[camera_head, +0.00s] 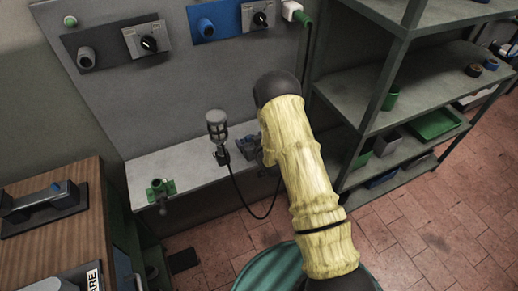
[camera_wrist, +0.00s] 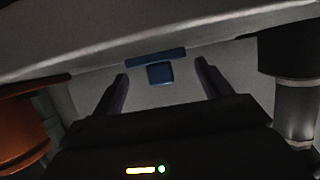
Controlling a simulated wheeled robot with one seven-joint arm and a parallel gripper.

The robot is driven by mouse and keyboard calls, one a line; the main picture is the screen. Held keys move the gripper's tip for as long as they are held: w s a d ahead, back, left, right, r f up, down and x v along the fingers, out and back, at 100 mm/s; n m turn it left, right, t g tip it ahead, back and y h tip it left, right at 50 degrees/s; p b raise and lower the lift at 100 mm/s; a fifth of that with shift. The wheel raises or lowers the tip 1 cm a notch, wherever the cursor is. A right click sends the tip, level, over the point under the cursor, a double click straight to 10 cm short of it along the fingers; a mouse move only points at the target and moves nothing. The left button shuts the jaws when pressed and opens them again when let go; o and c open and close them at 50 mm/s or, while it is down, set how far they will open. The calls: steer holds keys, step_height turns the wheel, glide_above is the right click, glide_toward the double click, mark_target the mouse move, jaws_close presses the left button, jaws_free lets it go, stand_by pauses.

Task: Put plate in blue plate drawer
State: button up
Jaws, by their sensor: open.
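My gripper (camera_wrist: 160,78) shows in the wrist view with its two dark fingers spread apart. Between and beyond the fingertips are a blue bar (camera_wrist: 155,57) and a small blue square block (camera_wrist: 160,73) on a pale grey surface. I cannot tell whether these belong to the blue plate drawer. The fingers hold nothing that I can see. In the head view my yellow-sleeved arm crosses the middle, and the gripper is hidden. I cannot identify the plate with certainty in either view.
A grey bench (camera_head: 190,165) carries a caged grey device (camera_head: 217,124), a green-based fitting (camera_head: 160,188) and a blue-grey fitting (camera_head: 248,148). A blue panel (camera_head: 228,20) is above. Shelves (camera_head: 405,75) stand right, a wooden cabinet (camera_head: 60,240) left. Tiled floor (camera_head: 455,215) is clear at lower right.

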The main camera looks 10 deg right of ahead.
steer(key=b+v, duration=0.1)
steer(key=v, duration=0.9)
steer(key=shift+b, duration=0.4)
steer(key=s+d+r+m+g+h, duration=0.1)
steer(key=s+r+g, duration=0.4)
steer(key=s, duration=0.5)
steer(key=s+d+r+m+g+h, duration=0.2)
steer(key=s+d+r+g, duration=0.2)
steer(key=s+r, duration=0.6)
steer(key=shift+s+g+h, duration=0.3)
steer(key=shift+s+g, duration=0.15)
steer(key=shift+g, duration=0.15)
steer(key=shift+d, duration=0.1)
steer(key=shift+c, duration=0.5)
